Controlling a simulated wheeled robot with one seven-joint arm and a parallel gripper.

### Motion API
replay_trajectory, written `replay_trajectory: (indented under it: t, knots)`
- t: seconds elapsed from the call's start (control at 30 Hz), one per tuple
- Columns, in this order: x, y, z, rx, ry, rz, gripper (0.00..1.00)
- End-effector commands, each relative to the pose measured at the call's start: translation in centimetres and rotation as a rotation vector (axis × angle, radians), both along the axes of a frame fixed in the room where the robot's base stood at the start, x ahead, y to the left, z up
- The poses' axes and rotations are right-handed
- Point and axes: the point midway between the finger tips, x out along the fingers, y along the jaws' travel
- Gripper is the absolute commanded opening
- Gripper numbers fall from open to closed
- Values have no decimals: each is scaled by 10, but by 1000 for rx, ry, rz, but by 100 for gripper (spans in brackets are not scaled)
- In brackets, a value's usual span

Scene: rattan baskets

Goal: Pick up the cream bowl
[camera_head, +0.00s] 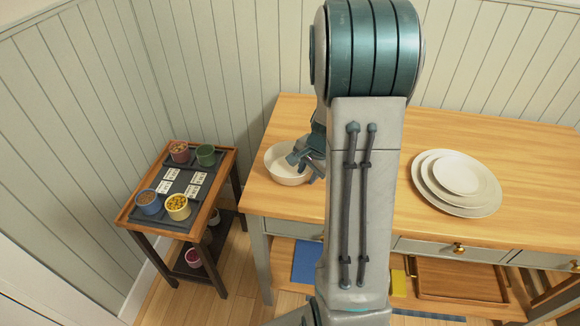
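A round cream bowl (279,175) stands upright on the left end of the wooden table, in the head view. My gripper (306,164) is at the bowl's right side, with its fingers over or at the rim. Part of my gripper and the bowl's right edge are hidden behind my own arm. I cannot tell whether the fingers touch the bowl or how far apart they are.
A stack of white plates (460,176) sits on the table (420,232) to the right. A small side table (226,165) at left holds several small filled cups and cards. A panelled wall (230,60) stands behind. Bare tabletop lies left of the plates.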

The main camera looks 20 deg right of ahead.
Motion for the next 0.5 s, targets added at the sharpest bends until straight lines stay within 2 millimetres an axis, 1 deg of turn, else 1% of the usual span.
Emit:
replay_trajectory:
  t: [0.03,0.1,0.33,0.37,0.4,0.43,0.47,0.5]
  knots:
    - [1,0,-5,1,1,-1,30]
    - [2,1,-9,1,1,-1,30]
    - [2,1,-9,0,-1,0,30]
    - [2,1,-9,0,-1,0,25]
    - [2,1,-9,0,-1,0,14]
    - [2,1,-9,0,-1,0,5]
    - [2,1,-9,0,-1,0,0]
    - [2,1,-9,0,0,0,0]
